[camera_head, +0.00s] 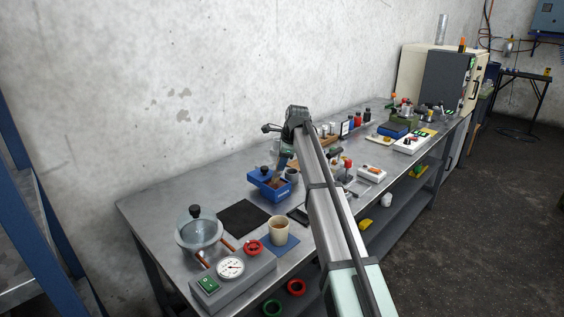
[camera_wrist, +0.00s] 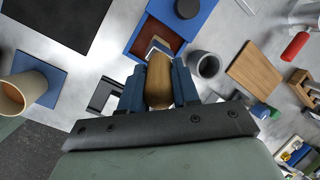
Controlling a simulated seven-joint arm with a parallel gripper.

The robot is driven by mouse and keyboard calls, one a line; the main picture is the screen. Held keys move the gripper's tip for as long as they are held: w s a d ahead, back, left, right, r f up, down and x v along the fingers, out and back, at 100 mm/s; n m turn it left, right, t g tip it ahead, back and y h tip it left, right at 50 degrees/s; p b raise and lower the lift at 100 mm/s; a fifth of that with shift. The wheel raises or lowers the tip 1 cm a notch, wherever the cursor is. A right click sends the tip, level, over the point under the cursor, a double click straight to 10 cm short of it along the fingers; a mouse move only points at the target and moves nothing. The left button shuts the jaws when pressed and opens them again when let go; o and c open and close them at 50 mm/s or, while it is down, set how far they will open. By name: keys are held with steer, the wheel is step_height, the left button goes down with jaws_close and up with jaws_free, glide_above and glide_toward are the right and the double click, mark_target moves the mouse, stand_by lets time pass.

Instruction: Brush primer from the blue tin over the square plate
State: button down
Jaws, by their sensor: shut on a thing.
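The blue tin (camera_head: 272,192) is an open box with a reddish-brown inside and a black knob at one end; it also shows ahead of my gripper in the wrist view (camera_wrist: 199,24). My gripper (camera_wrist: 159,92) is shut on a brush (camera_wrist: 158,78) with a wooden handle. The brush's far end is over or in the tin's opening; I cannot tell whether it touches the primer. In the head view my gripper (camera_head: 285,158) is above the tin, partly behind my arm. A flat dark square (camera_head: 243,217), possibly the square plate, lies left of the tin; the wrist view also shows it (camera_wrist: 62,18).
A grey cup (camera_wrist: 205,66) stands close beside the tin, with a wooden board (camera_wrist: 255,68) beyond. A beige cup (camera_head: 278,231) on a blue square, a glass bowl (camera_head: 199,233) and a gauge box (camera_head: 232,279) occupy the near bench. The bench behind the dark square is clear.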

steer(key=shift+f, duration=0.55)
stand_by(1.4)
steer(key=shift+r, duration=0.1)
steer(key=shift+r, duration=3.45)
